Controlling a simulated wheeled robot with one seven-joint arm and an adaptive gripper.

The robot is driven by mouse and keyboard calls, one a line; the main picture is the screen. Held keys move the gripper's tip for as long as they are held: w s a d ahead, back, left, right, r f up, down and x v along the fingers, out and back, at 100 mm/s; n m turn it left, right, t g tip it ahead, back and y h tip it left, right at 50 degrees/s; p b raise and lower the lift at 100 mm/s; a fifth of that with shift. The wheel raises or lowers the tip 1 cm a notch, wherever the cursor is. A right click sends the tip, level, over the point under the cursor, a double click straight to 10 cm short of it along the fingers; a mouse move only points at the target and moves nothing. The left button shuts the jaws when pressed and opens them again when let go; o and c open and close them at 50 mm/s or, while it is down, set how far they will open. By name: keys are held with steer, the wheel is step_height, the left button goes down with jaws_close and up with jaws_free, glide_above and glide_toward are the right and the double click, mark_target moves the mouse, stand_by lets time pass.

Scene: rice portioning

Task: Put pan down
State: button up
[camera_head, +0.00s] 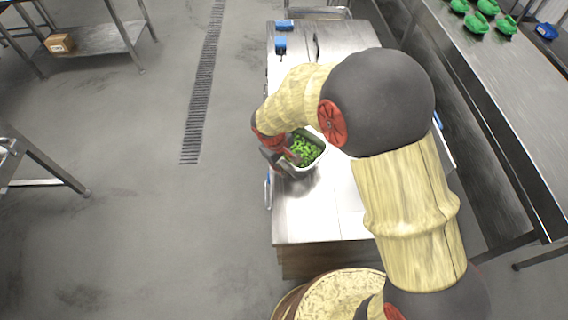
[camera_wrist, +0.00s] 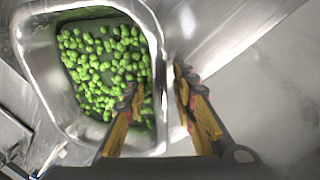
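The pan is a metal container with rounded corners (camera_wrist: 28,45), holding many small green pieces of food (camera_wrist: 105,65). In the head view the pan (camera_head: 313,166) is at the left part of the steel worktable (camera_head: 310,215), partly hidden by my arm. It looks level; whether its base touches the tabletop is not clear. My gripper (camera_wrist: 157,88) has one finger over the inside of the pan and the other outside its right wall in the wrist view. A gap shows between the fingers and the wall, so the gripper looks open around the rim.
Blue-handled items (camera_head: 281,45) lie at the worktable's far end. A long steel counter (camera_head: 490,85) on the right carries several green scoops (camera_head: 477,22) and a blue one (camera_head: 546,31). A round, pale-topped object (camera_head: 335,295) shows at the bottom. Open floor lies left.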

steer(key=s+d+r+m+p, duration=0.1)
steer(key=s+d+r, duration=0.1)
steer(key=r, duration=0.7)
steer(key=s+d+r+m+p, duration=0.1)
steer(key=s+r, duration=0.1)
steer(key=r, duration=0.8)
steer(key=s+d+r+m+t+y, duration=0.1)
steer(key=s+d+r+m+t, duration=0.1)
steer(key=s+d+r, duration=0.4)
steer(key=s+d+r+m+t, duration=0.1)
steer(key=s+d+r+m, duration=0.4)
steer(key=s, duration=0.8)
steer(key=shift+d+r+t+y, duration=0.4)
steer(key=shift+d+r, duration=0.35)
steer(key=shift+d, duration=0.45)
